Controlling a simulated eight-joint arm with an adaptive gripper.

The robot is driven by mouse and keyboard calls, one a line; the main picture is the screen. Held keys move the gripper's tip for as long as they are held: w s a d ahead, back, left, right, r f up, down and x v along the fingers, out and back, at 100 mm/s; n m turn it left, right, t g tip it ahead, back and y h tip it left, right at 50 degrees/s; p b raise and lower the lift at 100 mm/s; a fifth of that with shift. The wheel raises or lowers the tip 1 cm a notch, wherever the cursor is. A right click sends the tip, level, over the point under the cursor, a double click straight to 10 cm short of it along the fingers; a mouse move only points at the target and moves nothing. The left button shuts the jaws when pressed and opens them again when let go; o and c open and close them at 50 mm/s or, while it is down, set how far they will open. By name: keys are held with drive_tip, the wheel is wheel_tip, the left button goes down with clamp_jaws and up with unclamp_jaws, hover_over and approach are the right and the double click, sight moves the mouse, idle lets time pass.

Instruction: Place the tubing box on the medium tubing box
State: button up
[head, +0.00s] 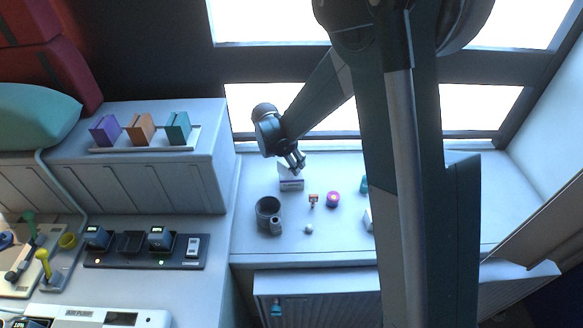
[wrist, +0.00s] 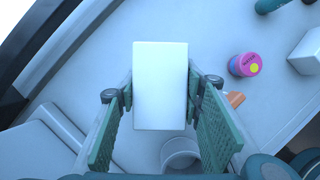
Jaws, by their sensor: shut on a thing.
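A white box with a purple-marked label (head: 291,184), which I take to be the tubing box, is at the back of the white counter. My gripper (head: 297,161) is over it from above. In the wrist view the plain white top of the box (wrist: 160,70) fills the space between the two green-padded fingers, and my gripper (wrist: 160,100) is shut on it. Whether the box touches the counter is unclear. Purple (head: 105,129), orange (head: 141,129) and teal (head: 178,128) boxes stand on a tray at upper left; I cannot tell which is the medium tubing box.
The tray (head: 120,149) lies on a raised white cabinet (head: 195,180). A grey round container (head: 268,213), a small orange item (head: 313,199), a pink-purple roll (head: 333,199) and a small pale ball (head: 309,229) stand near the box. My arm hides part of the counter's right side.

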drive_tip(key=shift+f, duration=1.3)
drive_tip(key=shift+f, duration=0.15)
drive_tip(key=o, duration=0.9)
drive_tip(key=shift+r, duration=0.2)
drive_tip(key=shift+v, duration=6)
drive_tip(key=shift+d, duration=0.15)
